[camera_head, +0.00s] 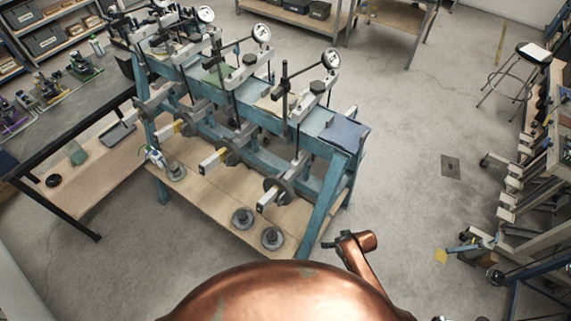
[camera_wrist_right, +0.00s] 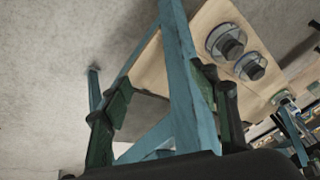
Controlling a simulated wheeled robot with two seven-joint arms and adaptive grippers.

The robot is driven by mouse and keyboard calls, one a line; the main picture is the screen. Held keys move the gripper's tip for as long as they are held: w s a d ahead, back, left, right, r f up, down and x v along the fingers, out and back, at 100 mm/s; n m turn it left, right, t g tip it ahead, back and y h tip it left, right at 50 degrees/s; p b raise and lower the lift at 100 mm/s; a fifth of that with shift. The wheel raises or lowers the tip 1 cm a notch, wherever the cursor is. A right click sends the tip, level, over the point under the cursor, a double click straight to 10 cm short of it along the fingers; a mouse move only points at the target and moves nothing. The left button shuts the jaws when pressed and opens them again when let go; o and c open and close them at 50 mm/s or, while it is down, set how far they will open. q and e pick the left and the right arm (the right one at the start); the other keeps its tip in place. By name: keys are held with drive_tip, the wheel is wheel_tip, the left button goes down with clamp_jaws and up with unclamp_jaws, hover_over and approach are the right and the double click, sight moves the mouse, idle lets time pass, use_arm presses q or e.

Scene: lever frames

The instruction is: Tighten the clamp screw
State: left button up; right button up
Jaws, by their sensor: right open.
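A blue lever frame bench (camera_head: 325,180) stands ahead of me, with several lever arms, posts and dial gauges. Dark knobs sit on the upper fittings, one at the near end (camera_head: 317,87) and another behind it (camera_head: 250,59). I cannot tell which part is the clamp screw. My copper right arm shows low in the head view, beside the bench's near end. My right gripper (camera_wrist_right: 165,105) shows in the wrist view with its green and dark fingers wide apart and nothing held. A blue bench leg (camera_wrist_right: 185,85) appears between the fingers; contact cannot be told. My left gripper is out of view.
Round grey weights (camera_head: 272,238) lie on the bench's wooden lower shelf (camera_head: 215,205); they also show in the wrist view (camera_wrist_right: 225,41). A dark table (camera_head: 75,125) stands left. Open floor lies right of the bench, with a stool (camera_head: 530,53) and another frame beyond.

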drive_tip(key=w+a+r+n+y+p, duration=0.15)
drive_tip(key=a+r, duration=0.25)
drive_tip(key=r, duration=0.4)
drive_tip(key=w+a+r+n+p, duration=0.1)
drive_tip(key=w+a+r, duration=0.2)
drive_tip(key=r, duration=0.4)
drive_tip(key=n+g+p, duration=0.3)
drive_tip(key=n+p, duration=0.1)
drive_tip(key=n, duration=0.1)
approach(281, 174)
drive_tip(key=shift+y, duration=0.35)
drive_tip(key=shift+d+p+x, duration=0.15)
drive_tip(key=shift+p+x, duration=0.2)
drive_tip(key=shift+x, duration=1.75)
drive_tip(key=shift+d+p+x, duration=0.2)
drive_tip(key=shift+p+x, duration=0.15)
drive_tip(key=shift+x, duration=1.75)
drive_tip(key=shift+s+f, duration=0.1)
drive_tip(key=shift+f, duration=0.05)
drive_tip(key=shift+c, duration=0.7)
drive_tip(key=c, duration=1)
